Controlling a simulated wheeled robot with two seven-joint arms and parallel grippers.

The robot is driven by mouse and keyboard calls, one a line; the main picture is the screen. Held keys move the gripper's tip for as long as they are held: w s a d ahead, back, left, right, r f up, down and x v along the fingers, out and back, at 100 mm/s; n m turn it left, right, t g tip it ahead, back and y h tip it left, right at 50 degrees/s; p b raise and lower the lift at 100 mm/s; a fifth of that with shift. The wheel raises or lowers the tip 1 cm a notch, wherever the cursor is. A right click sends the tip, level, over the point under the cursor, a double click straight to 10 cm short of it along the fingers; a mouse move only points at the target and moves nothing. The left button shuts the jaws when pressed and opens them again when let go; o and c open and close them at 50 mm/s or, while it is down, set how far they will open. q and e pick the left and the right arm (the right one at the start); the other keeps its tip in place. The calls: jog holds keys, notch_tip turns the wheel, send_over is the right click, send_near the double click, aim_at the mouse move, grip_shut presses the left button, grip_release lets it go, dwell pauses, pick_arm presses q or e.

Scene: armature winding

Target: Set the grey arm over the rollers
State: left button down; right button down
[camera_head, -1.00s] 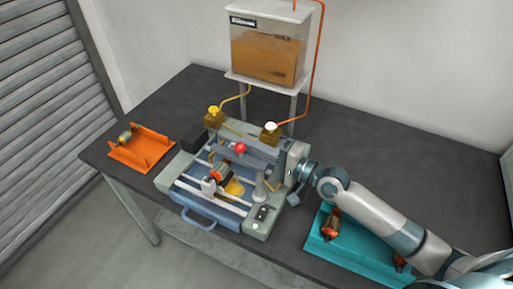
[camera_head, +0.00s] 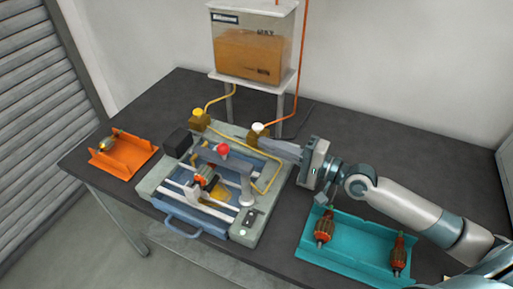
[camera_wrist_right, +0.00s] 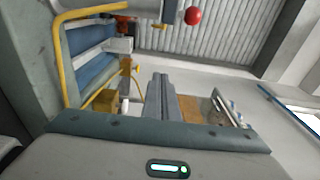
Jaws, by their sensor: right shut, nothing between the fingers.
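The grey arm (camera_head: 228,160) with its red ball knob (camera_head: 222,149) lies across the middle of the blue and grey winding machine (camera_head: 260,220), above the area with a copper-and-red armature (camera_head: 203,181). The rollers are too small to tell clearly. The red knob also shows in the right wrist view (camera_wrist_right: 193,16). My right gripper (camera_head: 264,144) is shut and empty at the machine's back right corner, near the white-capped valve, apart from the red knob. Its closed fingers (camera_wrist_right: 160,80) show in the wrist view. My left gripper is not in view.
A teal tray (camera_head: 357,238) with two armatures stands at the right. An orange tray (camera_head: 124,155) with another part stands at the left. A tank (camera_head: 252,45) on a stand is behind, with yellow and orange hoses. The back right table (camera_head: 400,160) is clear.

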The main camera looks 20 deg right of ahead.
jog(key=shift+s+d+b, duration=0.45)
jog(key=shift+s+d, duration=0.05)
jog(key=shift+d, duration=0.4)
